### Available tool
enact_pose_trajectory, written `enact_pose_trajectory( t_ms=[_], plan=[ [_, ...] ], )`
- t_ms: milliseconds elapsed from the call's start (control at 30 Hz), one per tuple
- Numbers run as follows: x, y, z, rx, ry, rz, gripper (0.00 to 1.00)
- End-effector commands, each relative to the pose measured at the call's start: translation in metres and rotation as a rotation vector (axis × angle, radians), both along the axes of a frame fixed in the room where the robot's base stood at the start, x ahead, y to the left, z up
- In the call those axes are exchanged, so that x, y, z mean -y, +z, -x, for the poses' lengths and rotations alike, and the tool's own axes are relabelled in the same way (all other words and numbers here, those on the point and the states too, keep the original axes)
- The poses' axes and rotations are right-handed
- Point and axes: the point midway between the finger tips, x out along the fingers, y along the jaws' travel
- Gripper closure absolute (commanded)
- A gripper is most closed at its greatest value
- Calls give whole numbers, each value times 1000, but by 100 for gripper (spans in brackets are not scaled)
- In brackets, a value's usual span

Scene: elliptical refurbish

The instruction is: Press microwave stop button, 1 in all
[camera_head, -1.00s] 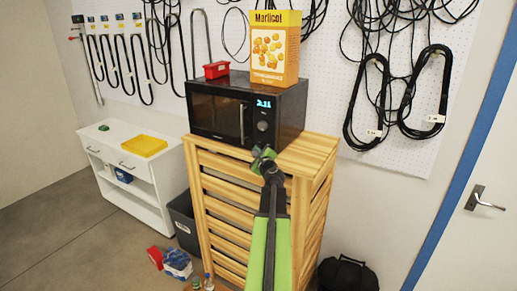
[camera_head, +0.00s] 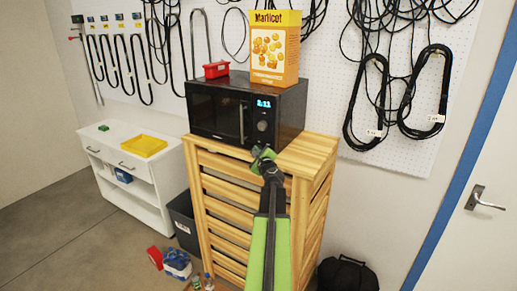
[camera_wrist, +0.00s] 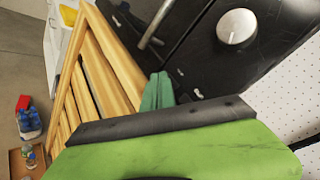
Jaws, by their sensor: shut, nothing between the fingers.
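The black microwave (camera_head: 215,109) stands on a slatted wooden cabinet. Its control panel on the right side of the front has a lit blue display (camera_head: 264,103) and a round knob (camera_head: 262,126). In the wrist view the knob (camera_wrist: 237,27) is pale, and small marks show on the black panel below it, too small to read. My gripper (camera_head: 262,153) is shut and empty, at the lower front of the panel below the knob. In the wrist view its green fingertips (camera_wrist: 158,90) are close to the panel's lower edge; I cannot tell whether they touch it.
The wooden cabinet (camera_head: 225,190) stands directly below the microwave. A yellow box (camera_head: 274,55) and a red bin (camera_head: 216,69) sit on top of it. A white drawer unit (camera_head: 105,160) stands left. Small items lie on the floor; a black bag (camera_head: 347,275) lies right.

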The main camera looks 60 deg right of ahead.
Motion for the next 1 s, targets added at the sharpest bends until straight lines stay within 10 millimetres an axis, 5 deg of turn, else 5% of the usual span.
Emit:
enact_pose_trajectory(
  t_ms=[467, 1000],
  plan=[
    [-9, 0, 0, 0, 0, 0, 100],
    [-58, 0, 0, 0, 1, 0, 100]
  ],
)
